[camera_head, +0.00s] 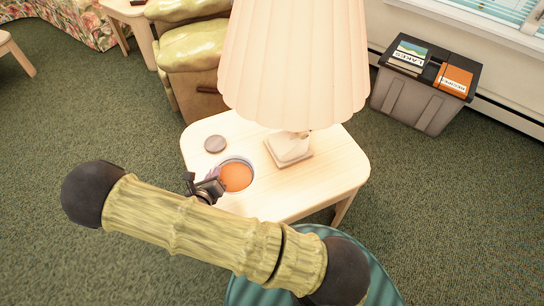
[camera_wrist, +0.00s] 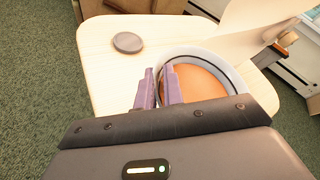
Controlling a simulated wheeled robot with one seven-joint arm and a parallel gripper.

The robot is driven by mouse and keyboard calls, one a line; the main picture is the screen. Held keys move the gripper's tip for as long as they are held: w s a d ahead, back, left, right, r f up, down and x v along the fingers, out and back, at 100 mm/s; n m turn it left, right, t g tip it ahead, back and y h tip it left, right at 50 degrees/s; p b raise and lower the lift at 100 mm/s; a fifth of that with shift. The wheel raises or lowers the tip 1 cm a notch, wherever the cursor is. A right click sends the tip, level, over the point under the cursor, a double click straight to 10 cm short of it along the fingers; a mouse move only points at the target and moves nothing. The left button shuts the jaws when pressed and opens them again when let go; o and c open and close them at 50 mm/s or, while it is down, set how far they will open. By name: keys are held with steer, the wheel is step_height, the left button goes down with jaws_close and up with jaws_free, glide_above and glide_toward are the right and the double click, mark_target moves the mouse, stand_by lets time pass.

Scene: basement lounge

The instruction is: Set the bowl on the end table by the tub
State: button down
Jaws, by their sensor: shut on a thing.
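The bowl (camera_head: 237,176) has a pale rim and an orange inside. It is at the end table's (camera_head: 325,158) near-left part, close to the lamp base. I cannot tell whether it rests on the tabletop or is just above it. My gripper (camera_head: 212,184) is shut on the bowl's left rim. In the wrist view the purple fingers (camera_wrist: 161,88) pinch the wall of the bowl (camera_wrist: 204,85), and its lower part is hidden behind the gripper body. The tub (camera_head: 428,92) is grey with a dark lid and stands on the floor at right, beyond the table.
A lamp (camera_head: 295,65) with a wide pleated shade stands on the table, right of the bowl. A dark round coaster (camera_head: 215,144) lies behind the bowl. Books (camera_head: 453,80) lie on the tub. A yellow-green armchair (camera_head: 190,50) stands behind the table. The tabletop's front right is bare.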

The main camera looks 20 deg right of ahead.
steer(key=shift+w, duration=0.15)
steer(key=shift+a, duration=0.15)
steer(key=shift+s+f, duration=0.2)
steer(key=shift+f, duration=0.2)
step_height(320, 180, down, 5)
steer(key=shift+f+b, duration=0.2)
steer(key=shift+b, duration=0.2)
steer(key=shift+f+b, duration=0.3)
steer(key=shift+f, duration=1.6)
steer(key=shift+f, duration=0.1)
